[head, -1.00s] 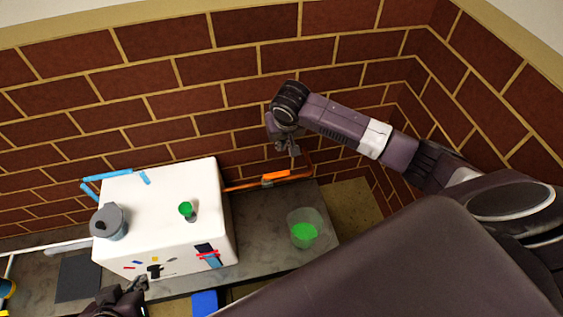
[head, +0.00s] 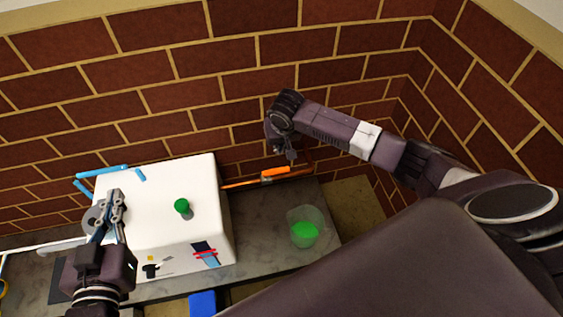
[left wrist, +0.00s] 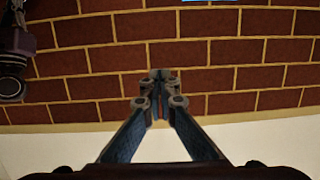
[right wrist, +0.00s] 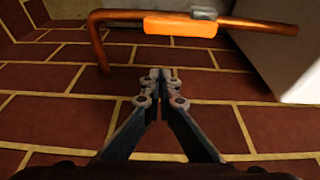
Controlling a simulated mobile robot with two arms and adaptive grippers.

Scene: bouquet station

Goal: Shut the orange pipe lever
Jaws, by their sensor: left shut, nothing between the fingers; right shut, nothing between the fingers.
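The orange lever (head: 276,172) lies along the orange pipe (head: 240,185), low against the brick wall, right of the white box. In the right wrist view the lever (right wrist: 180,26) runs in line with the copper-coloured pipe (right wrist: 262,24). My right gripper (head: 291,156) is shut and empty, just above the lever in the head view. In the right wrist view my right gripper (right wrist: 160,74) appears apart from the lever and pipe. My left gripper (head: 115,193) is shut and empty, in front of the left part of the box. It also shows shut in the left wrist view (left wrist: 159,76).
The white box (head: 160,200) stands on a grey counter (head: 262,222), carrying a green-topped item (head: 182,206) and a grey can partly hidden by my left gripper. A clear container with green contents (head: 304,233) stands at right.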

